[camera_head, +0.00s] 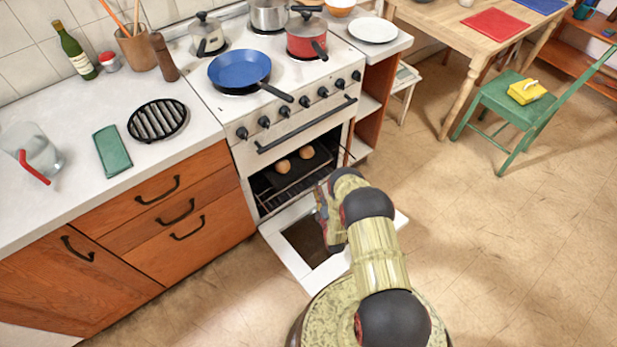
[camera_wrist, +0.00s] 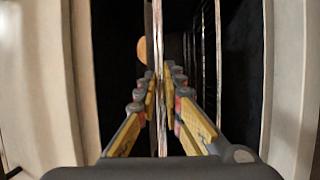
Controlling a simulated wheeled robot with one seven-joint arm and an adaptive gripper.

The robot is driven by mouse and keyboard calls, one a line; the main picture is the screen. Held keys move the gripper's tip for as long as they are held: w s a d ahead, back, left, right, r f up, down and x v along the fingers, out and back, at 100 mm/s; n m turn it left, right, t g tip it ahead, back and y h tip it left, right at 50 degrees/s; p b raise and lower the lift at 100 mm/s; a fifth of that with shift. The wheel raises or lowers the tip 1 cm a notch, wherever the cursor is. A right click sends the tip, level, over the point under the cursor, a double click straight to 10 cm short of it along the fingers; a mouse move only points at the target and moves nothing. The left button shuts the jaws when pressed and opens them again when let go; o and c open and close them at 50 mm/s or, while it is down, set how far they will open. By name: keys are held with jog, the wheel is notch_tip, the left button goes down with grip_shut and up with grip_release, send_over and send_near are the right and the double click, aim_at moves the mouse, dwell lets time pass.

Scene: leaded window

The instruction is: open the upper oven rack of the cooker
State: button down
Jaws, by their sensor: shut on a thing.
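The cooker (camera_head: 300,115) is white, with its oven door (camera_head: 290,247) folded down open. My gripper (camera_wrist: 161,88) is at the front of the oven opening, above the lowered door. In the wrist view its fingers are closed on the thin front bar of the rack (camera_wrist: 157,30), one on each side. One bun (camera_wrist: 142,50) shows beyond the bar. My arm and gripper hide the right part of the rack and of the door in the head view.
A blue pan (camera_head: 240,70) and several pots stand on the hob. Wooden drawers (camera_head: 165,210) flank the cooker on the left, an open shelf (camera_head: 372,105) on the right. A green chair (camera_head: 520,108) stands farther right. The floor in front is clear.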

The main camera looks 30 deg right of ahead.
jog(key=s+d+p, duration=0.1)
jog(key=s, duration=0.6)
jog(key=shift+s+d, duration=0.15)
jog(key=shift+d, duration=0.05)
jog(key=c, duration=1.9)
grip_release()
jog(key=v, duration=0.7)
jog(key=shift+s, duration=0.25)
